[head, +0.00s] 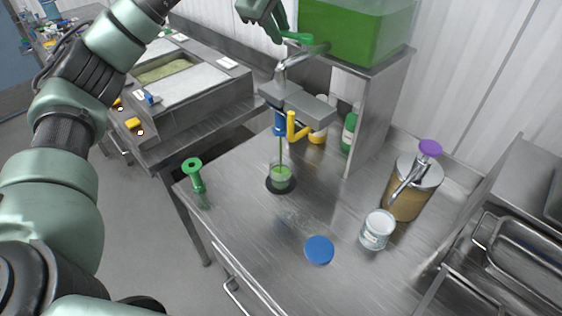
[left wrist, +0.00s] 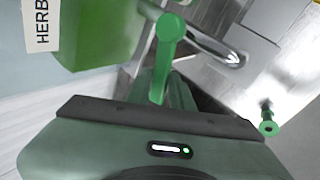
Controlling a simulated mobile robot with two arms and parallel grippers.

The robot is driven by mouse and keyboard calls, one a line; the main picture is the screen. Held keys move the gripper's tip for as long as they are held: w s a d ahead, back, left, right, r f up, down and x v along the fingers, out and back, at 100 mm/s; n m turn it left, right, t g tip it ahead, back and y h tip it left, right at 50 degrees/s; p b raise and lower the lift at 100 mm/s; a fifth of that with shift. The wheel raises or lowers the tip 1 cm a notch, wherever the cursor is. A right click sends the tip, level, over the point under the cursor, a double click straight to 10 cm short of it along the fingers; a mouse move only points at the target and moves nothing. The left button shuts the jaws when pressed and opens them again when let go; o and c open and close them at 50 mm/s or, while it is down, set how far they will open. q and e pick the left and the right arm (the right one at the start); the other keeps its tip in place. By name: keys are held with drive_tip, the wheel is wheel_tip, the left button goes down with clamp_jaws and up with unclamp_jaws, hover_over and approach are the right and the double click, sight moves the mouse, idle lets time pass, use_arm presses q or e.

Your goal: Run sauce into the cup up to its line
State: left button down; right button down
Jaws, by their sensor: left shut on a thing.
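A clear tank of green sauce (head: 355,28) stands on a metal shelf at the top; part of it shows in the left wrist view with a "HERB" label (left wrist: 42,22). Its tap has a green lever (head: 298,37), also in the left wrist view (left wrist: 169,32). My left gripper (head: 274,30) is shut on this lever. A thin green stream (head: 281,150) runs from under the tap into a small clear cup (head: 281,182) on a dark round pad (head: 281,188). The cup holds some green sauce; its line is too small to make out. My right gripper is not in view.
A green flanged tool (head: 194,174) stands left, a blue disc (head: 319,250) in front. The counter's front left is clear.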

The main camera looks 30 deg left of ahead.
use_arm(q)
drive_tip(key=shift+w+r+m+h+p, duration=0.1)
drive_tip(key=shift+w+m+h+p, duration=0.4)
drive_tip(key=shift+m+p, duration=0.4)
drive_tip(key=shift+w+m+h+p, duration=0.35)
drive_tip(key=shift+m+h+p, duration=0.25)
drive_tip(key=shift+m+p, duration=0.25)
drive_tip(key=shift+d, duration=0.1)
drive_tip(key=c, duration=1.2)
unclamp_jaws()
drive_tip(key=shift+o, duration=0.2)
drive_tip(key=shift+w, duration=0.1)
wheel_tip(320, 180, up, 7)
drive_tip(key=p, duration=0.6)
drive_tip(key=shift+f, duration=0.2)
